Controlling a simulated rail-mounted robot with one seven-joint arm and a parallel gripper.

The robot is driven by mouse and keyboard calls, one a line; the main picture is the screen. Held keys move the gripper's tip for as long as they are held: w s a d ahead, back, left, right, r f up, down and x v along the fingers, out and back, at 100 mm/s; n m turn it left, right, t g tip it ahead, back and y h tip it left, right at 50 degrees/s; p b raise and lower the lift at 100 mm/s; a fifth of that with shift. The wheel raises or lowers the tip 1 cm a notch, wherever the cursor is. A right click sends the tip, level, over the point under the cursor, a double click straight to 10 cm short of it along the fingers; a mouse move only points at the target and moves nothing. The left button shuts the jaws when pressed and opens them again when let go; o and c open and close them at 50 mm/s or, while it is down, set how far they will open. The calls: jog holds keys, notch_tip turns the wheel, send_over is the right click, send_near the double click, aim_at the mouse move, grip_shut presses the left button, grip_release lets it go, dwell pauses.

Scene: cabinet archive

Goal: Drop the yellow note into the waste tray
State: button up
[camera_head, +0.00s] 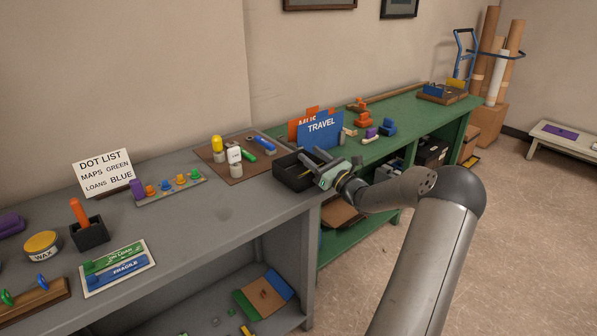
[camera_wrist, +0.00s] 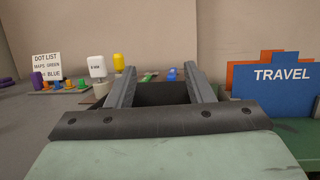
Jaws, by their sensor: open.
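My gripper (camera_head: 314,158) is open, its two fingers reaching over the black tray (camera_head: 282,178) at the right end of the grey bench. I do not see a yellow note in either view. Most of the tray's inside is hidden by its walls and by my gripper.
A blue TRAVEL divider (camera_head: 320,131) stands close behind my gripper, with an orange one (camera_head: 297,130) beside it. Orange and blue stamps stand on the green bench.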

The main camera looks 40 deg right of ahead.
jog(key=v, duration=1.7)
jog(key=shift+s+b, duration=0.2)
jog(key=shift+b, duration=0.1)
jog(key=shift+f, duration=0.1)
jog(key=w+a+r+n+g+y+p, duration=0.1)
jog(key=w+a+n+g+y, duration=0.25)
jog(key=a, duration=0.55)
jog(key=w+a+r+n+g+y+p, duration=0.15)
jog(key=a+n+g+y, duration=0.3)
jog(key=a, duration=0.45)
jog(key=s+a+n+g+h+p, duration=0.1)
jog(key=s+a+n+g, duration=0.3)
jog(key=a, duration=0.5)
jog(key=s+a+n+g+p, duration=0.1)
jog(key=a+n+g, duration=0.45)
jog(key=a, duration=0.35)
jog(key=s+a+r+n+g+h+p, duration=0.1)
jog(key=s+a+r+n+h+p, duration=0.1)
jog(key=s+n+h, duration=0.3)
jog(key=s+a+r+n+g+h+p, duration=0.2)
jog(key=s+a+n+h, duration=0.3)
jog(key=s+n, duration=0.7)
jog(key=shift+r+h+p, duration=0.3)
jog(key=shift+r+p, duration=0.15)
jog(key=shift+r, duration=0.15)
